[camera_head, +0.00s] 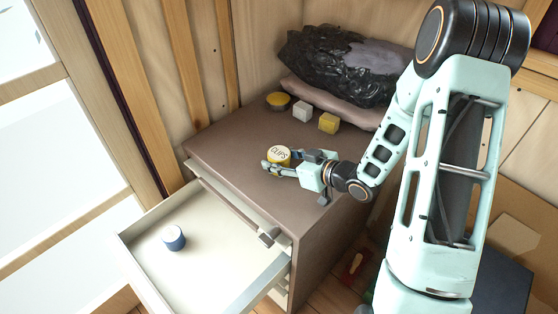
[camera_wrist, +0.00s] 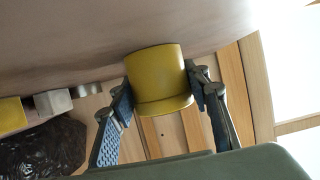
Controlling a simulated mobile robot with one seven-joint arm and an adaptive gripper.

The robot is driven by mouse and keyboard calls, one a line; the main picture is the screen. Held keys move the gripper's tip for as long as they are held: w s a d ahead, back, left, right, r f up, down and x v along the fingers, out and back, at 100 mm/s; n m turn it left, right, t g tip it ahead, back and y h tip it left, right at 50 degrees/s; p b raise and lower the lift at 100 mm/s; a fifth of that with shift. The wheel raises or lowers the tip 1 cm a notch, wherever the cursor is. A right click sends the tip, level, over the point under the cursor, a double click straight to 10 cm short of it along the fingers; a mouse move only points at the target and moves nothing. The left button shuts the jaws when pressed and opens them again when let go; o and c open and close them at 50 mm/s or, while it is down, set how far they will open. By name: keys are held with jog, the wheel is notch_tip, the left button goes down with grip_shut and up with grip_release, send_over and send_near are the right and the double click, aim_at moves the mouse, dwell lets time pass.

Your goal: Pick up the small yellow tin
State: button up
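The small yellow tin (camera_head: 278,154), a short cylinder with a pale lid lettered "CLIPS", is on the brown cabinet top near its front edge. In the wrist view the yellow tin (camera_wrist: 158,78) fills the space between the two fingers. My gripper (camera_head: 284,163) reaches in from the right, with one finger on each side of the tin. In the wrist view the blue finger pads of my gripper (camera_wrist: 160,98) meet both sides of the tin, and it looks shut on it. I see no clear gap under the tin.
Behind stand a round yellow-and-dark object (camera_head: 278,101), a white cube (camera_head: 302,111) and a yellow cube (camera_head: 329,123). A black bundle (camera_head: 330,65) lies on a pinkish cushion (camera_head: 335,103). The open drawer (camera_head: 205,275) holds a blue-and-white cylinder (camera_head: 173,238).

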aim_at(278, 156)
jog(key=c, duration=0.8)
jog(key=shift+r, duration=0.1)
jog(key=shift+r+p, duration=0.65)
jog(key=shift+r, duration=0.05)
jog(key=r+p, duration=0.1)
jog(key=s+r+p, duration=0.1)
jog(key=r, duration=0.1)
jog(key=shift+a+r+p, duration=0.2)
jog(key=shift+r+p, duration=0.1)
jog(key=shift+p, duration=0.1)
jog(key=s+a+r+p, duration=0.2)
jog(key=s+r+p, duration=0.3)
jog(key=s+p, duration=0.1)
jog(key=shift+s+r, duration=0.2)
jog(key=shift+r, duration=0.2)
